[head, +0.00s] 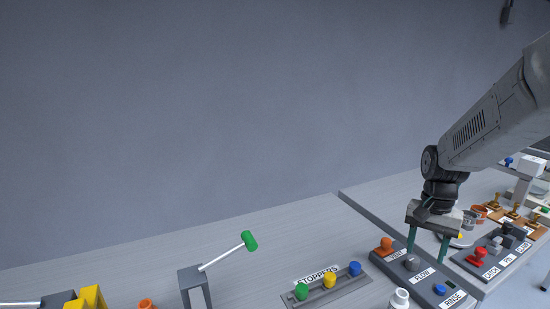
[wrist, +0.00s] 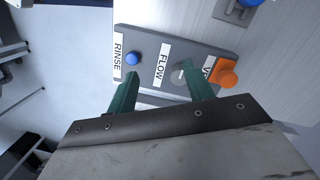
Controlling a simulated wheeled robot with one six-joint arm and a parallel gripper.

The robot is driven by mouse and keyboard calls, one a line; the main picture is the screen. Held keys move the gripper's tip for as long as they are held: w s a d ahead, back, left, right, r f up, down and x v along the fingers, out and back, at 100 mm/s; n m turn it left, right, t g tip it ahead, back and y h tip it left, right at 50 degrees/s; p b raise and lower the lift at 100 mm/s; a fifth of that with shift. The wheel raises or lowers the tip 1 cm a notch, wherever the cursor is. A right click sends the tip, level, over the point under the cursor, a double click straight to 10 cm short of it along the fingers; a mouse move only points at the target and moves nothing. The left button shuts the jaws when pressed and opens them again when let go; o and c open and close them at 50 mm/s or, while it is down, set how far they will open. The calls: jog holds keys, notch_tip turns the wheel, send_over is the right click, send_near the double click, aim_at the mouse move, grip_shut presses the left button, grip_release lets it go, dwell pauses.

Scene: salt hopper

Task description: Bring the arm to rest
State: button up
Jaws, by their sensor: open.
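My arm comes in from the right in the head view. My gripper (head: 428,252) points down over a dark control panel (head: 376,257) on the table. In the wrist view my gripper (wrist: 158,88) shows two green fingers spread apart with nothing between them. The panel carries an orange mushroom button (head: 387,244), a grey knob (head: 411,263) labelled FLOW and a blue button (head: 439,289) labelled RINSE. In the wrist view one finger is close to the grey knob (wrist: 178,76); I cannot tell whether they touch.
A STOPPERS rack (head: 328,288) with green, yellow and blue stoppers lies left of the panel. A green-tipped lever (head: 250,241) stands further left. A second panel (head: 487,262) and brass-handled stamps (head: 514,211) are at right. The table's back left is clear.

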jog(key=s+a+r+n+t, duration=0.1)
jog(key=s+a+r+n, duration=0.1)
jog(key=s, duration=0.5)
jog(key=s+a+r+n, duration=0.3)
jog(key=s+a+r, duration=0.2)
jog(key=s, duration=0.3)
jog(key=s+a+r+n+t, duration=0.1)
jog(key=s+a+r+n, duration=0.2)
jog(key=s, duration=0.5)
jog(key=shift+s+a+r+t, duration=0.2)
jog(key=shift+a+r+t, duration=0.1)
jog(key=shift+a+r, duration=0.45)
